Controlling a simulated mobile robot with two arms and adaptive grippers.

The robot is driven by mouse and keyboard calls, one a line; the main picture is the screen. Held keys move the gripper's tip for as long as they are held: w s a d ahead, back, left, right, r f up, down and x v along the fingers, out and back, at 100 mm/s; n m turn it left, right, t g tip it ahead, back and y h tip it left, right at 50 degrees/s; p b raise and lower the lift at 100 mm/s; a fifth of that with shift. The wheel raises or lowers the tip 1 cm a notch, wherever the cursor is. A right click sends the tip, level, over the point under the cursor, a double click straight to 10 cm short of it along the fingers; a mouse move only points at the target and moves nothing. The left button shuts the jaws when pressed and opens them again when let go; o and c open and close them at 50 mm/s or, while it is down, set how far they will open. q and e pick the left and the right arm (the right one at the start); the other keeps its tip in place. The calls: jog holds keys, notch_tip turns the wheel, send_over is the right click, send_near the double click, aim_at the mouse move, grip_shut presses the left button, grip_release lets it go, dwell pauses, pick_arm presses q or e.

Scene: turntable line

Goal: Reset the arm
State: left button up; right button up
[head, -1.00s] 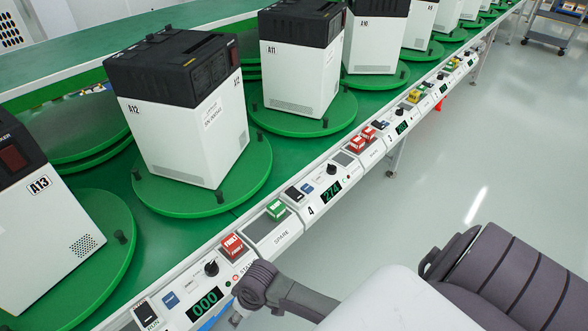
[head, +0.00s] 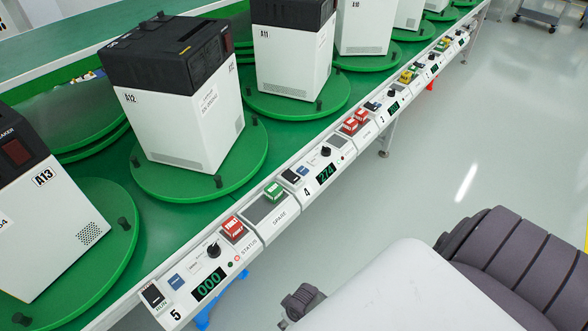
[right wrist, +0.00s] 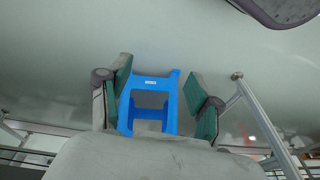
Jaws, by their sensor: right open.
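My right arm's grey-white link (head: 405,290) and dark ribbed joint (head: 520,265) fill the lower right of the head view. A gripper part shows at the link's left end, off the panel edge over the floor. In the right wrist view my right gripper (right wrist: 160,98) is open and empty, its two green-padded fingers apart. A blue stool (right wrist: 150,88) shows between the fingers, beyond them on the floor. My left gripper is not in view.
White-and-black machines (head: 178,120) stand on green turntables (head: 240,160). A metal frame leg (right wrist: 262,120) stands right of the fingers. Floor (head: 480,150) right of the line is clear.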

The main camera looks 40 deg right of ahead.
jog(key=shift+s+d+f, duration=0.15)
jog(key=shift+s+f, duration=0.1)
jog(key=shift+s, duration=0.1)
dwell(0.3)
jog(key=s+d+f, duration=0.1)
jog(key=s+f, duration=0.2)
jog(key=s, duration=0.4)
jog(key=s+d+f, duration=0.1)
jog(key=s+f, duration=0.3)
jog(key=s, duration=0.4)
jog(key=s+d+f+g+h, duration=0.1)
jog(key=s+f, duration=0.2)
jog(key=s, duration=0.4)
jog(key=shift+s+d+f+n, duration=0.2)
jog(key=shift+s+d+n, duration=0.1)
jog(key=shift+s+d, duration=0.05)
